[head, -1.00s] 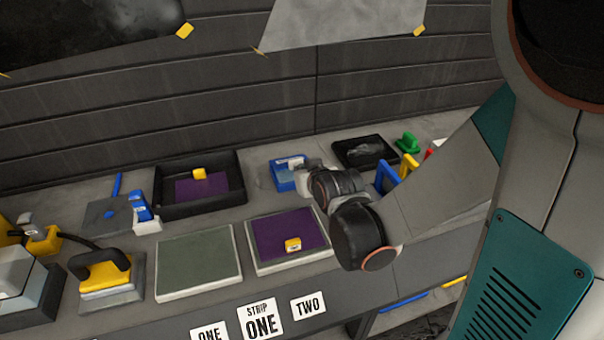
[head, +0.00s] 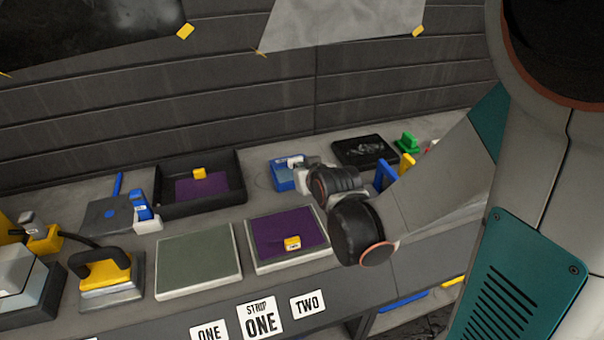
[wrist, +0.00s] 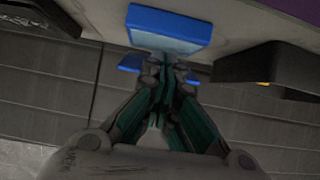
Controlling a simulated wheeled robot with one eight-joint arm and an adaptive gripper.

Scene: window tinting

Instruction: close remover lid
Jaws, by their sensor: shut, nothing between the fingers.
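The remover is a blue box (head: 285,180) with a pale blue face or inside, standing at the back of the bench near the wall. It also shows in the wrist view (wrist: 168,18) at the top middle, with smaller blue parts (wrist: 129,63) lower down beside my fingers. I cannot tell which blue part is the lid or how far it stands open. My gripper (wrist: 162,66) is shut and empty, its fingertips right at the blue box. In the head view my wrist partly hides the box's right side. I cannot tell whether the fingers touch it.
A black tray (head: 160,203) with a purple sheet stands left of the box. A black flat case (head: 340,155) lies to the right, near green and yellow holders. Two pads (head: 197,262) lie in front. The panelled wall (head: 200,80) is close behind.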

